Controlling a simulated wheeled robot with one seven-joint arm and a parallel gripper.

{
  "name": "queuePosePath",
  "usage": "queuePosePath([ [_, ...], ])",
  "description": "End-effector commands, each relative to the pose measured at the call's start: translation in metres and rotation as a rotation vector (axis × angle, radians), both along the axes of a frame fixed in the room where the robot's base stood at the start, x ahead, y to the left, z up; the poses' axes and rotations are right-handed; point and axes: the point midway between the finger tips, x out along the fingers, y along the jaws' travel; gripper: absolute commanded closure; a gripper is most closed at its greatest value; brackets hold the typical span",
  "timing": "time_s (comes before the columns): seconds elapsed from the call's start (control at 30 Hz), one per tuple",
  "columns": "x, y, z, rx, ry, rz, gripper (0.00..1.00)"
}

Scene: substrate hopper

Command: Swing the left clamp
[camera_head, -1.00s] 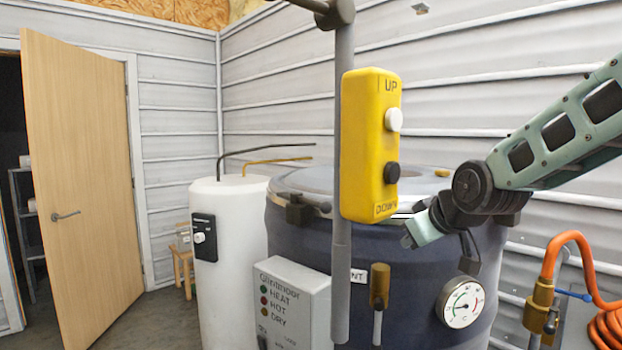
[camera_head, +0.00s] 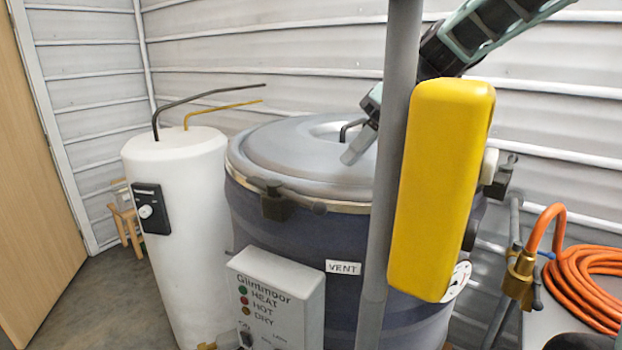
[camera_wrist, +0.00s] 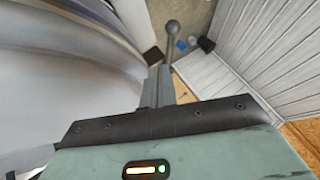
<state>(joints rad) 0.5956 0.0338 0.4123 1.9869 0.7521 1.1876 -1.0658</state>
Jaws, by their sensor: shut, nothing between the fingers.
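The left clamp (camera_head: 277,203) is a dark block on the rim of the large dark drum (camera_head: 300,235). Its lever ends in a dark ball knob at the right. My gripper (camera_head: 357,148) is shut and empty, above the grey lid (camera_head: 270,150), up and right of the clamp and apart from it in the head view. The grey pole partly hides my gripper's wrist. In the wrist view, my gripper's fingers (camera_wrist: 157,86) point toward a dark block and a ball-ended lever (camera_wrist: 170,28); whether they touch cannot be told.
A yellow pendant (camera_head: 440,190) on a grey pole (camera_head: 385,220) stands in front of the drum. A second clamp (camera_head: 498,178) is on the right. A white cylinder (camera_head: 180,250) and a control box (camera_head: 275,300) stand left and front. An orange hose (camera_head: 590,285) lies right.

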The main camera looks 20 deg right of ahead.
Motion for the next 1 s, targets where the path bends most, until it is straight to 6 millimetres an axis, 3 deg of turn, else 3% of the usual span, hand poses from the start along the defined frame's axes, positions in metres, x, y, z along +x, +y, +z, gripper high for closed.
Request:
queuePosePath([
  [0.5, 0.012, 0.050, -0.060, 0.000, 0.004, 0.001, 1.00],
  [1.0, 0.013, 0.054, -0.066, -0.002, 0.001, -0.002, 1.00],
])
